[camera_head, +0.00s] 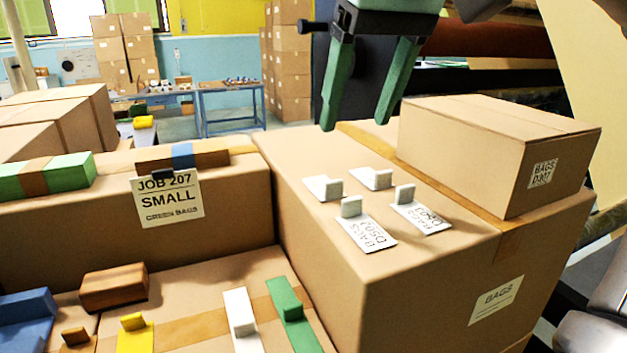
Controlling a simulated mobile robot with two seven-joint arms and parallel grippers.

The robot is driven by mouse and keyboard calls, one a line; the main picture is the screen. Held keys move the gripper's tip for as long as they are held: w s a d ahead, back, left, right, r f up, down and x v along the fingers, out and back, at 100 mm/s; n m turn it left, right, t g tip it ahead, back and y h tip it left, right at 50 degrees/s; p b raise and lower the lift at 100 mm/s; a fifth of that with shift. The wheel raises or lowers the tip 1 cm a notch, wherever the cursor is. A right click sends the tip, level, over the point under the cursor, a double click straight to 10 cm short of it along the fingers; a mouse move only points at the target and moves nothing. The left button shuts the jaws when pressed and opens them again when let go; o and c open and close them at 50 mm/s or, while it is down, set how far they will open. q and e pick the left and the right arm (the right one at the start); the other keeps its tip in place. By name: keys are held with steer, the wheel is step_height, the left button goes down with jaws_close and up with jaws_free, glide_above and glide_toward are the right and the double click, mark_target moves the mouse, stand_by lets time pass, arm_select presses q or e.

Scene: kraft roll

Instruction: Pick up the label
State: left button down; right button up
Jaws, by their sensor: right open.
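Several white labels, each with a small raised grey-white tab, lie on top of a large cardboard box. A front label (369,236) and one to its right (424,219) carry black print that reads like "BAGS". Two more, a left rear label (319,186) and a right rear label (371,179), show no readable print. My right gripper (355,122) hangs from the top with two green fingers spread apart. It is open and empty, above and behind the labels in the picture, touching none. My left gripper is not in view.
The large box (410,300) bears a smaller closed box (497,150) at right. A "JOB 207 SMALL GREEN BAGS" sign (167,203) hangs on the left box. Coloured blocks, such as a green one (293,315), stand on the lower front box.

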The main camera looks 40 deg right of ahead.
glide_toward(331, 194)
steer(key=shift+x, duration=2.95)
jaws_close()
